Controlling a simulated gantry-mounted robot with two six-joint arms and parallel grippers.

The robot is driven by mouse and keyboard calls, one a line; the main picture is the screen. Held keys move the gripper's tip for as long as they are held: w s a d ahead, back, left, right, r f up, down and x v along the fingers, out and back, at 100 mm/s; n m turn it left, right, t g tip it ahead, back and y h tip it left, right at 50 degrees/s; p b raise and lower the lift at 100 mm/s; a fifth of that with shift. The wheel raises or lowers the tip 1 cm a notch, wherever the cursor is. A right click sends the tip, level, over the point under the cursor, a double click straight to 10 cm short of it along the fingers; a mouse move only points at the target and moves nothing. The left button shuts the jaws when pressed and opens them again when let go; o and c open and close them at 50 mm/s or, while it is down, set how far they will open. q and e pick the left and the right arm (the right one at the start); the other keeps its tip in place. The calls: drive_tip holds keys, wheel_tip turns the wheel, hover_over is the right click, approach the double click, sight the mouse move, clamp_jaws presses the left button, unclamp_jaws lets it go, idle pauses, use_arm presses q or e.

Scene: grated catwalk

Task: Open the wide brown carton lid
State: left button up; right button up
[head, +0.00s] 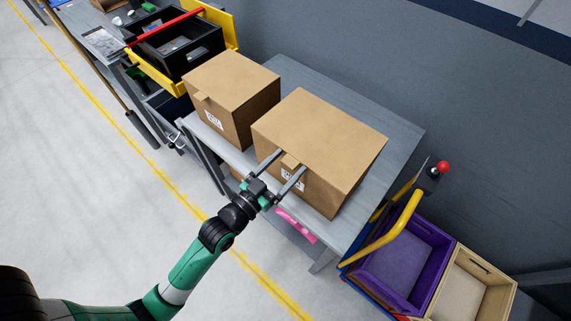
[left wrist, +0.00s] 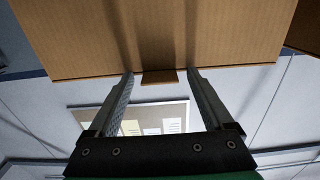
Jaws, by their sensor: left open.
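The wide brown carton (head: 325,140) stands shut on the grey table, its lid flat on top. A small tab (head: 290,161) sticks out from the lid's front edge above a white label. My left gripper (head: 293,159) is at this front side, open, with one finger on each side of the tab. In the left wrist view, the tab (left wrist: 160,77) lies between the two open fingertips (left wrist: 161,74), with gaps on both sides. The carton (left wrist: 230,35) fills the top of that view. My right gripper is not in view.
A second, smaller brown carton (head: 232,85) stands close on the left. The grey table (head: 395,135) has free room behind the cartons. A black and yellow crate (head: 180,48) is at the upper left. Purple (head: 440,265) and beige (head: 465,290) bins stand at the lower right.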

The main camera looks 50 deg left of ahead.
use_arm(q)
drive_tip(key=shift+c, duration=0.3)
clamp_jaws()
drive_tip(key=shift+r, duration=0.1)
